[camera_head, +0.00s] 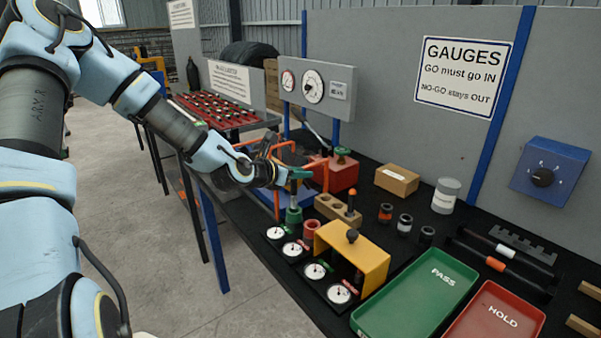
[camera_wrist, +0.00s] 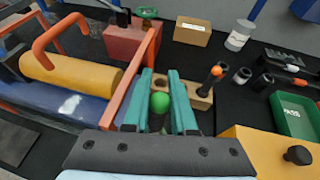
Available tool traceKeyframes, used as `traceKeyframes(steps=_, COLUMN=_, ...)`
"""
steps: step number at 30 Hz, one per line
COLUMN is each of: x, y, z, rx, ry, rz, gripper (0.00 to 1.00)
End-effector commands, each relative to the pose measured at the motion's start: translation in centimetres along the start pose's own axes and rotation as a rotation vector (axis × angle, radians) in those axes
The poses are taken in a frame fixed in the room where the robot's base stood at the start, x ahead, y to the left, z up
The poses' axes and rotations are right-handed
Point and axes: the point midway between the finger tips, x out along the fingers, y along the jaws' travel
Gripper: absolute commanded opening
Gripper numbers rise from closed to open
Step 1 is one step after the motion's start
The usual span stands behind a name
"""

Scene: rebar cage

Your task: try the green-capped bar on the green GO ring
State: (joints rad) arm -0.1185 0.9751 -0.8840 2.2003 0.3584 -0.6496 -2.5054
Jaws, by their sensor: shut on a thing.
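My gripper (camera_head: 298,174) has green fingers, which also show in the wrist view (camera_wrist: 164,103). They are shut on the green-capped bar (camera_head: 294,198), whose round green cap (camera_wrist: 159,102) shows between them. The bar hangs upright over the green GO ring (camera_head: 293,216). Its lower end meets the ring in the head view; I cannot tell how far it is inside. The fingers are above the ring and apart from it. In the wrist view the ring is hidden. A red ring (camera_head: 311,229) stands just right of the green one.
A wooden block (camera_head: 328,208) with holes holds an orange-capped bar (camera_head: 351,199) close by. A yellow bridge (camera_head: 370,257), several dial gauges (camera_head: 315,270), a green PASS tray (camera_head: 402,307) and a red HOLD tray (camera_head: 480,325) lie nearer. An orange frame (camera_wrist: 138,75) stands close left of my fingers.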

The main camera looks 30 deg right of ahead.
Motion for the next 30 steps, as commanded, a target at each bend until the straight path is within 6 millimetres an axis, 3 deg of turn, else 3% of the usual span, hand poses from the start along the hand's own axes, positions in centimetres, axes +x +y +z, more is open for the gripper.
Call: traceKeyframes(steps=30, x=1.2, y=0.0, z=-2.7, rx=0.0, ry=-0.002, rz=0.001, gripper=0.0)
